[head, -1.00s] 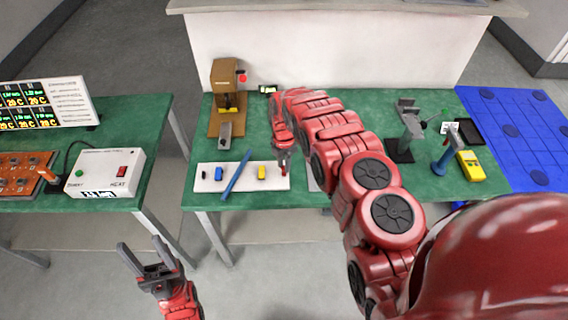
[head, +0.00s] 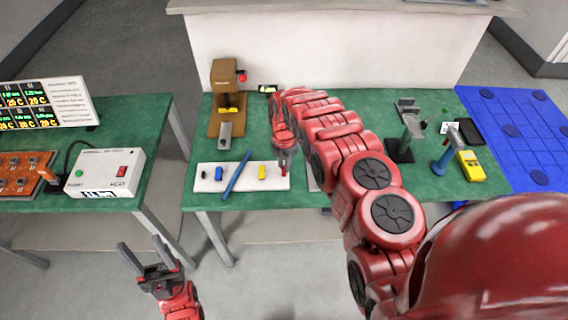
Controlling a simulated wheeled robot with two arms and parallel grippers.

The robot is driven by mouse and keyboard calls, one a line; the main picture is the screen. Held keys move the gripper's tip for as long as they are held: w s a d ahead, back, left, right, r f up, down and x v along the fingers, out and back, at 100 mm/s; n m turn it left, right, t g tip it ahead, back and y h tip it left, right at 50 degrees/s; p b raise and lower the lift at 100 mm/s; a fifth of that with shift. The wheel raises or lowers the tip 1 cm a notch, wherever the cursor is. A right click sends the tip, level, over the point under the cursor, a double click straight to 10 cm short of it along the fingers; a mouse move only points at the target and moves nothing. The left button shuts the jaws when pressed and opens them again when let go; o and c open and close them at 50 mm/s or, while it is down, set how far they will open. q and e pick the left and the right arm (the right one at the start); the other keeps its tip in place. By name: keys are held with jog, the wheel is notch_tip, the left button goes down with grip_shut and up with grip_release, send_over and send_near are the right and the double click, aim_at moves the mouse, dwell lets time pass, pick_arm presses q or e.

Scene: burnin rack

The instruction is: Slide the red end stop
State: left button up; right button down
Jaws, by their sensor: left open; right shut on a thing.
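My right gripper (head: 284,160) points down at the right end of a white strip (head: 210,184) on the green table. It is shut on the small red end stop (head: 284,171), which stands at that end of the strip. The fingers partly cover the end stop. On the same strip stand a yellow block (head: 262,172), a blue block (head: 219,173) and a small dark piece (head: 204,174) at the left end. A blue bar (head: 237,175) lies slanted across the strip. My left gripper (head: 146,254) is open and empty, low in front of the tables.
A brown wooden fixture (head: 225,85) with a red knob stands behind the strip. A grey stand (head: 405,130), a blue-handled tool (head: 444,156) and a yellow meter (head: 470,166) are at the right. A white heater box (head: 105,173) sits on the left table.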

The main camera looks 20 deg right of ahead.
jog(key=shift+a, duration=0.1)
dwell(0.3)
jog(key=a+b, duration=0.1)
jog(key=w+a+b, duration=0.1)
jog(key=a, duration=0.1)
jog(key=shift+a+f, duration=0.1)
jog(key=shift+f, duration=0.1)
jog(key=shift+a+r, duration=0.2)
jog(key=shift+a, duration=0.05)
jog(key=c, duration=0.7)
grip_release()
jog(key=shift+c, duration=0.2)
jog(key=shift+w+r+b, duration=0.1)
jog(key=shift+r+b, duration=0.2)
jog(key=shift+r, duration=0.1)
notch_tip(320, 180, up, 17)
jog(key=p, duration=0.5)
jog(key=shift+f, duration=0.2)
